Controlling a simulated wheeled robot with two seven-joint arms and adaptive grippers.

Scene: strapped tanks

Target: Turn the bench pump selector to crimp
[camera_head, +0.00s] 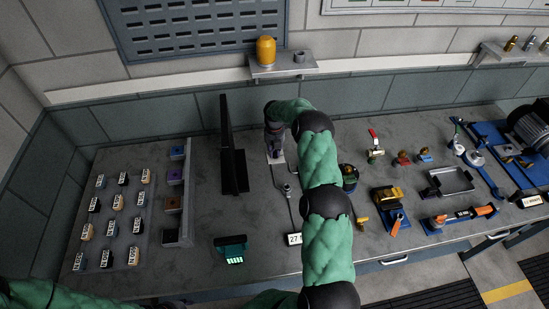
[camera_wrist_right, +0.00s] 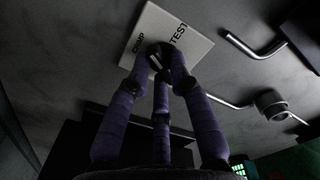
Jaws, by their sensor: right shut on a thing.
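The bench pump selector has a pale plate (camera_wrist_right: 190,32) marked CRIMP on one side and TEST on the other in the right wrist view. The plate also shows on the bench in the head view (camera_head: 277,158). My right gripper (camera_wrist_right: 163,55) reaches down to the plate, its purple fingers closed together on the selector's dark knob. In the head view my right gripper (camera_head: 275,142) stands over the plate. The fingers largely hide the knob, so I cannot tell which mark it points to. My left arm shows only at the lower left; its gripper is out of view.
A tall black panel (camera_head: 228,140) stands just left of the selector. A small fitting (camera_head: 287,189) with a hose is in front of it. A labelled board (camera_head: 118,225) lies at left. Tools and a grey tray (camera_head: 449,182) lie right of my arm.

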